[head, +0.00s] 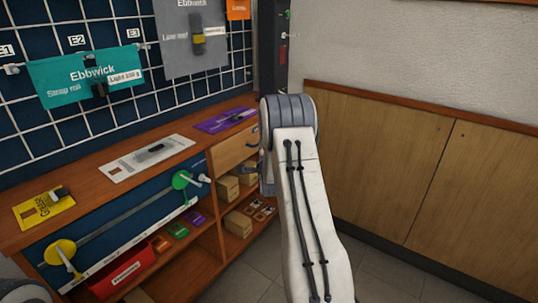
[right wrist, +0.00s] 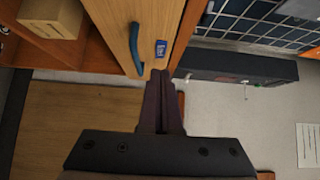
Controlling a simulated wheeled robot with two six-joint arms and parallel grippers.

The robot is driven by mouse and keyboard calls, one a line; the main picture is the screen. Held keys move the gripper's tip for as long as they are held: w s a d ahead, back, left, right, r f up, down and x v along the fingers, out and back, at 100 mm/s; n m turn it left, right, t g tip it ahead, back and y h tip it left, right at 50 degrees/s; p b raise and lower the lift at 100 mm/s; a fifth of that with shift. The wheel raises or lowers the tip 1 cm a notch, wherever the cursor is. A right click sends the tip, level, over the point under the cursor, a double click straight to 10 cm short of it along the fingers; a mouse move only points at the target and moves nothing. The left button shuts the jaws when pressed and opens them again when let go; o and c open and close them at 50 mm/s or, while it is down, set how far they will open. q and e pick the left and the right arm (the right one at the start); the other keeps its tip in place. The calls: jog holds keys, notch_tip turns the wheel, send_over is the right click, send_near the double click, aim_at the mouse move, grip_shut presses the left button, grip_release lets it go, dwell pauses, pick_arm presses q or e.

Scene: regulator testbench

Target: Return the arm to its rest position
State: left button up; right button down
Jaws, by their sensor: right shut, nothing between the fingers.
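My right arm (head: 310,200) reaches forward from the bottom of the head view, white with two dark cables and a grey joint at its far end. The drawer front has a blue-grey handle (right wrist: 137,48) and a small blue label (right wrist: 160,49). I cannot tell whether the fingertips touch the wood. My left gripper is out of view.
A wooden bench (head: 98,205) with shelves stands left of the arm, carrying purple, white and yellow plates. Its shelves hold cardboard boxes (head: 228,188) and a red bin (head: 120,272). A gridded board with hanging banners rises behind. Wooden wall panels (head: 385,160) are right, with open floor before them.

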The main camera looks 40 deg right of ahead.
jog(key=s+a+f+n+g+y, duration=0.1)
jog(key=s+a+n+g+y, duration=0.1)
jog(key=s+a+n, duration=0.45)
jog(key=s+a+f+n+g+y, duration=0.1)
jog(key=a+n+g+y, duration=0.15)
jog(key=a, duration=0.65)
jog(key=s+a+f+n+g+y, duration=0.25)
jog(key=a+n, duration=0.25)
jog(key=a, duration=0.3)
jog(key=s+a+n+g+y, duration=0.1)
jog(key=s+a+n+g, duration=0.3)
jog(key=s, duration=0.5)
jog(key=s+a+n+g+y, duration=0.1)
jog(key=s+a+n+g, duration=0.1)
jog(key=s+a+n, duration=0.6)
jog(key=s+a+r+n+g+y, duration=0.15)
jog(key=s+a+r+n, duration=0.35)
jog(key=s+a, duration=0.75)
notch_tip(320, 180, up, 32)
jog(key=s+d+p, duration=0.1)
jog(key=s+p, duration=0.1)
jog(key=p, duration=3)
jog(key=shift+r+n+g+p, duration=0.25)
jog(key=shift+n+g+p, duration=0.1)
jog(key=shift+g, duration=0.1)
